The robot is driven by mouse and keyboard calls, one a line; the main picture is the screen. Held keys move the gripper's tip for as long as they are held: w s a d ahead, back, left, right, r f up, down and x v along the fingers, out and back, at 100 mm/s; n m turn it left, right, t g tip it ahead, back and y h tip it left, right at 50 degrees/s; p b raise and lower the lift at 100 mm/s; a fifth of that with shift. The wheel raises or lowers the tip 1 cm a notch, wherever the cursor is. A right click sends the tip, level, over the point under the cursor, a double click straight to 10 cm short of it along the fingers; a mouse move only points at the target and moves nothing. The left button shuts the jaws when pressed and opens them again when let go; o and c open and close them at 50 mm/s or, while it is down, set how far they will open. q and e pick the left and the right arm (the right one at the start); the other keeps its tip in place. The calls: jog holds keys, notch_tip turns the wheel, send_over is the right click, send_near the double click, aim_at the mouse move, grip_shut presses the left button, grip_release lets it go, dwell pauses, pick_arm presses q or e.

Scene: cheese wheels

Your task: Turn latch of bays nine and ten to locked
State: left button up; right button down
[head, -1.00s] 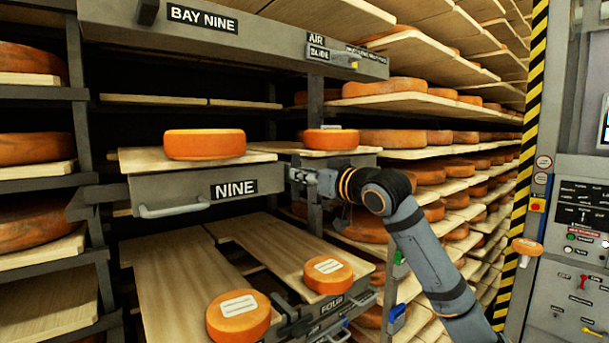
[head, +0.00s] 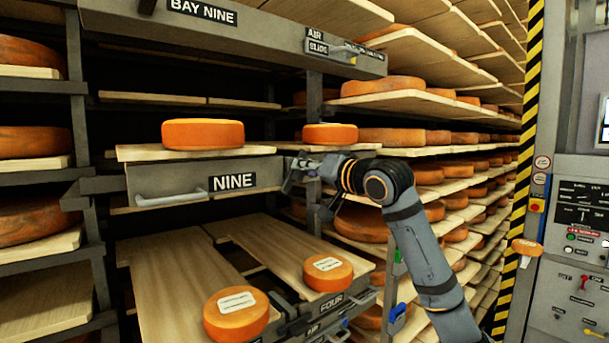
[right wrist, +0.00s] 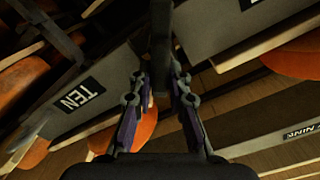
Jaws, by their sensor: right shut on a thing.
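The grey front of bay nine (head: 153,178) has a NINE label (head: 232,181) and a bar handle; a board with an orange cheese wheel (head: 203,133) lies above it. My right gripper (head: 293,172) is at the right end of this front, by the rack post. In the right wrist view its fingers (right wrist: 163,92) are shut around a dark bar (right wrist: 160,35), apparently the latch; its turned position cannot be told. My left gripper is out of view.
Above is a grey beam (head: 230,40) labelled BAY NINE. Below, boards carry two labelled wheels (head: 236,313) (head: 328,273) near a FOUR label. Cheese-filled shelves run back on the right, beside a striped post (head: 520,150) and a control panel (head: 578,210).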

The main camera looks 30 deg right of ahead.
jog(key=m+b, duration=0.1)
jog(key=m, duration=0.1)
jog(key=m+b, duration=0.2)
jog(key=m, duration=0.1)
jog(key=shift+d+f+m, duration=0.2)
jog(key=shift+f+m, duration=0.1)
jog(key=m+b, duration=0.1)
jog(key=m, duration=0.1)
jog(key=m+b, duration=0.2)
jog(key=m, duration=0.1)
jog(key=shift+d+f+m, duration=0.1)
jog(key=shift+f+m, duration=0.1)
jog(key=shift+m, duration=0.1)
jog(key=c, duration=1.3)
grip_release()
jog(key=shift+s, duration=0.1)
jog(key=shift+s+d, duration=0.15)
jog(key=shift+s, duration=1.7)
jog(key=shift+s+d, duration=0.1)
jog(key=shift+s, duration=1.7)
